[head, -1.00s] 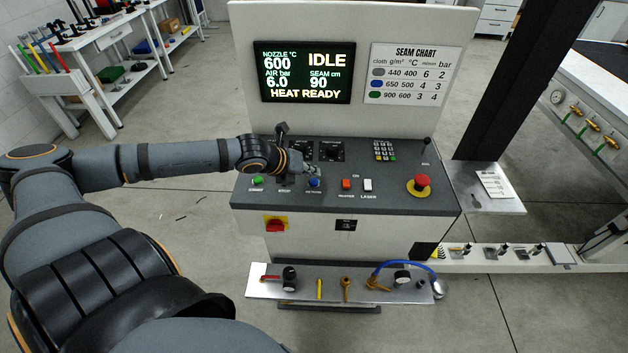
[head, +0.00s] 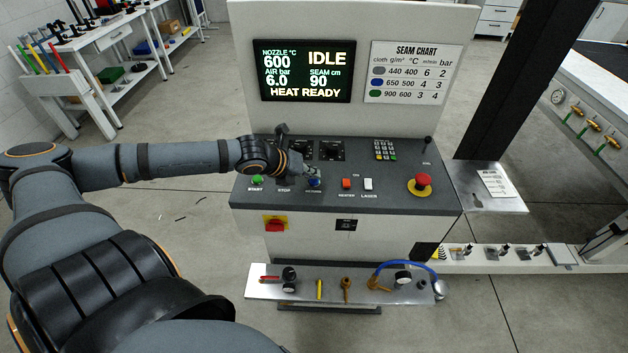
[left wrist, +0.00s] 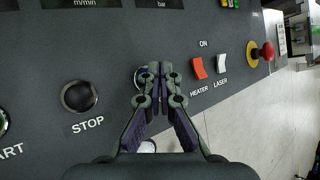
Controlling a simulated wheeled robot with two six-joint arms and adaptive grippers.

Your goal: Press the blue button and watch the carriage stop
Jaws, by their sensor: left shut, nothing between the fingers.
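The blue button (head: 314,182) sits on the sloped control panel (head: 400,200), right of the green START button (head: 257,180). In the head view my left gripper (head: 313,172) is at the blue button, its tips just above or touching it; I cannot tell which. In the left wrist view my left gripper (left wrist: 160,70) is shut and empty, and its fingers hide most of the button and its label. The black STOP button (left wrist: 79,96) is left of the fingers. The screen (head: 305,72) reads IDLE and HEAT READY. The carriage cannot be made out. My right gripper is not in view.
Right of the blue button are the red HEATER switch (head: 347,184), the white LASER switch (head: 368,185) and the red emergency stop (head: 421,182). A shelf (head: 330,292) with tools and a blue hose juts out below the panel.

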